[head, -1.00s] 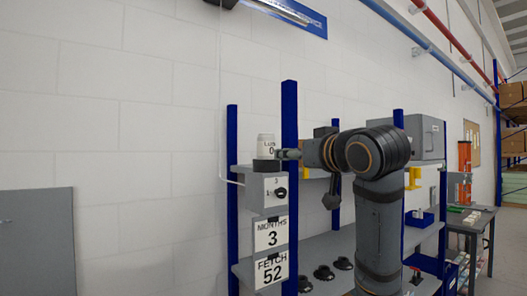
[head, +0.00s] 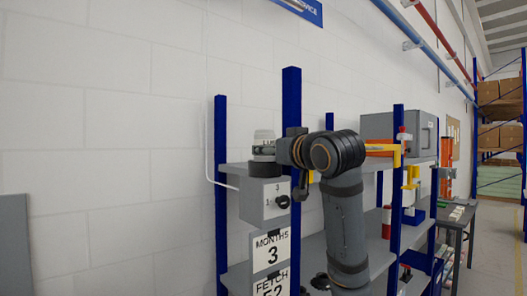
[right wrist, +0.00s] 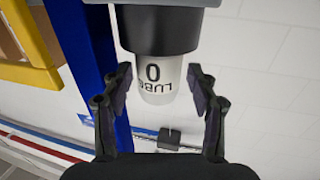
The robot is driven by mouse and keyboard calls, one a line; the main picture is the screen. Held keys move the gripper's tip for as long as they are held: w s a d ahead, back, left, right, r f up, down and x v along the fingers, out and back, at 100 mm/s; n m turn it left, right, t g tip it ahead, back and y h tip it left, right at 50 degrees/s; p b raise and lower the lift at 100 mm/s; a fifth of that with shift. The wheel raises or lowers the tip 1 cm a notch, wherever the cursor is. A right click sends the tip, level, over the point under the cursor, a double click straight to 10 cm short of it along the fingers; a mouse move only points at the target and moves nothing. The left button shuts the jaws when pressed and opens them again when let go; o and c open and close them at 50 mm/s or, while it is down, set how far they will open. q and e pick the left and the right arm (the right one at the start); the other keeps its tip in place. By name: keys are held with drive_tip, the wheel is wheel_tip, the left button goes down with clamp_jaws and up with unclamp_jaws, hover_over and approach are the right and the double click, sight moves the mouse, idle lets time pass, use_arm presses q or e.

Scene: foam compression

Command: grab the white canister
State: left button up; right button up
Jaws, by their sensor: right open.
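The white canister (head: 264,138) has dark lettering and stands upright on a black round base on top of a grey box (head: 262,200) at the shelf's left end. In the right wrist view the canister (right wrist: 156,85) appears upside down with "LUBE" and "0" on it, its lower end at the black base (right wrist: 158,30). My right gripper (head: 262,152) is at the canister's lower part. In the right wrist view my right gripper (right wrist: 158,85) is open, one finger on each side, with gaps showing beside the canister. My left gripper is not in view.
A blue shelf post (head: 291,110) stands just right of the canister. The grey box has a black knob (head: 283,202) and hangs above sign cards (head: 271,250). A grey cabinet (head: 400,132) sits farther along. The white wall side is free.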

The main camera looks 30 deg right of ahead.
drive_tip(key=shift+w+d+p, duration=0.15)
drive_tip(key=shift+w+p, duration=0.75)
drive_tip(key=w, duration=0.1)
drive_tip(key=p, duration=0.1)
drive_tip(key=w, duration=0.1)
drive_tip(key=shift+w+d+f, duration=0.25)
drive_tip(key=shift+w+d, duration=0.05)
drive_tip(key=shift+w, duration=0.05)
drive_tip(key=shift+w+f, duration=0.1)
drive_tip(key=c, duration=0.7)
drive_tip(key=shift+c, duration=0.6)
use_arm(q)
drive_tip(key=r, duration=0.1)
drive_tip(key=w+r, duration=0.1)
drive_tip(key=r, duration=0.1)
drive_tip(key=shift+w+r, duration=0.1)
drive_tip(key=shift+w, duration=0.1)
